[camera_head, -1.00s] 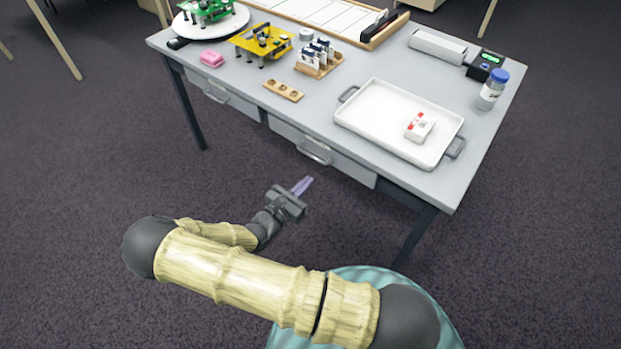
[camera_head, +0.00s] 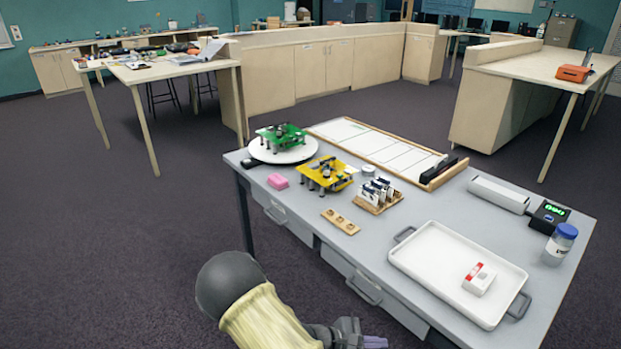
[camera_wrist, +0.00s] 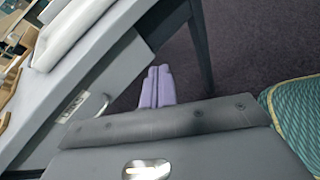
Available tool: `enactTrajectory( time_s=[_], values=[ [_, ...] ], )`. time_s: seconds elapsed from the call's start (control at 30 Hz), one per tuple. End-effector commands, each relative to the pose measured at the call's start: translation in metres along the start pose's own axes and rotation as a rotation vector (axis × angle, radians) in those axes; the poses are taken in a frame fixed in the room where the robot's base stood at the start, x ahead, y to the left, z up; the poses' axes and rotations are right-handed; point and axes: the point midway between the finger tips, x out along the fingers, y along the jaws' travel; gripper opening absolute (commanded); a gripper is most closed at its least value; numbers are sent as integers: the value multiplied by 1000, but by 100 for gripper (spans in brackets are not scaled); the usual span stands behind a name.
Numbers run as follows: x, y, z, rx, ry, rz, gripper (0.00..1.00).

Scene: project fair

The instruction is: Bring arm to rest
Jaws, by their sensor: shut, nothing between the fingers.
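My gripper (camera_head: 374,341) shows at the bottom edge of the head view, in front of the grey table (camera_head: 290,208) and lower than its top. In the wrist view its two purple fingers (camera_wrist: 157,86) lie together, shut with nothing between them. My arm is bent, with its elbow at the lower middle of the head view; much of the rest of it is out of frame. The gripper appears apart from the table's drawer front (camera_wrist: 88,108).
Open carpet lies left of the table.

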Motion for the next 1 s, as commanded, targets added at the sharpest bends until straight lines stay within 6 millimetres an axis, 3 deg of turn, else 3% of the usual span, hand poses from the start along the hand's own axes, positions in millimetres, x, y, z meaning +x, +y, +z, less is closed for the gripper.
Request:
enactTrajectory(
  time_s=[0.2, 0.4, 0.7, 1.0],
  values=[
    [-5, -29, 26, 237, 189, -287, 0],
    [-22, -45, 47, 465, 354, -505, 0],
    [-54, -49, 87, 834, 583, -754, 0],
    [-77, -43, 132, 1192, 762, -895, 0]
  ],
)
